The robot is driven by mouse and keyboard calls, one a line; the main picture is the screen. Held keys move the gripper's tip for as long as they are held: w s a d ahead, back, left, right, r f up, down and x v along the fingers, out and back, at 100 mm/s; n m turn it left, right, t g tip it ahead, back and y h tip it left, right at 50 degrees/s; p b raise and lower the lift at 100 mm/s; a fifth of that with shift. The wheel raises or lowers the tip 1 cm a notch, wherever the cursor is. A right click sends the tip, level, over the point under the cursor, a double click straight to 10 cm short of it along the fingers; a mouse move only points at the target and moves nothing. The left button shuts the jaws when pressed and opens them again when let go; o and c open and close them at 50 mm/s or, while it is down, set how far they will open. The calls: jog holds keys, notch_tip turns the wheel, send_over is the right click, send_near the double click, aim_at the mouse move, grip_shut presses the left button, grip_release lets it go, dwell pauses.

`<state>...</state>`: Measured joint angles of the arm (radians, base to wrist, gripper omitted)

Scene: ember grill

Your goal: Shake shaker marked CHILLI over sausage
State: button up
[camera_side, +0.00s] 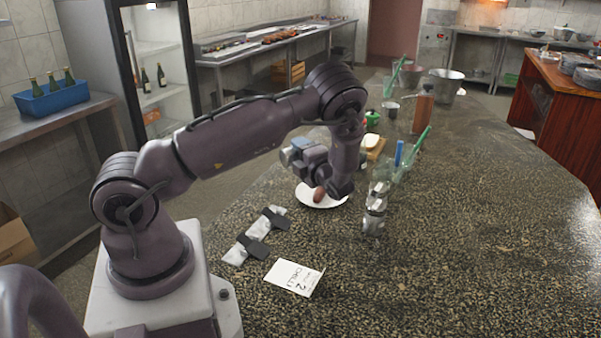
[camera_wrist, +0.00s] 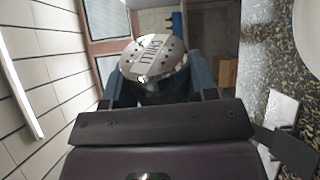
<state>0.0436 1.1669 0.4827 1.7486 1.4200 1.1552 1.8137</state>
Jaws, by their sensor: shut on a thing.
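My gripper (camera_side: 297,152) is shut on a metal shaker (camera_wrist: 153,60). In the wrist view its pierced lid shows dark lettering that reads CHILLI, and the lid faces the camera. In the side view the held shaker is small and partly hidden by the gripper. The gripper points left in that view, above and just left of the white plate (camera_side: 337,199). The brown sausage (camera_side: 319,194) lies on the plate, partly hidden behind my wrist. The plate's edge also shows at the right of the wrist view (camera_wrist: 312,35).
Silvery shakers (camera_side: 374,212) stand right of the plate. A card (camera_side: 294,278) reading CHILLI 2 and white packets with dark bands (camera_side: 256,236) lie in front. Glasses, a butter board (camera_side: 375,148) and a metal bucket (camera_side: 446,84) stand farther back.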

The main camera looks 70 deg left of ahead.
jog(key=w+m, duration=0.2)
jog(key=w+r+m+t, duration=0.1)
jog(key=shift+w+a+r, duration=0.1)
jog(key=shift+a, duration=0.2)
jog(key=shift+w+f+m, duration=0.1)
jog(key=shift+f+m, duration=1.25)
jog(key=shift+m, duration=0.05)
notch_tip(320, 180, down, 4)
jog(key=shift+r, duration=0.15)
notch_tip(320, 180, up, 4)
jog(key=shift+f, duration=0.15)
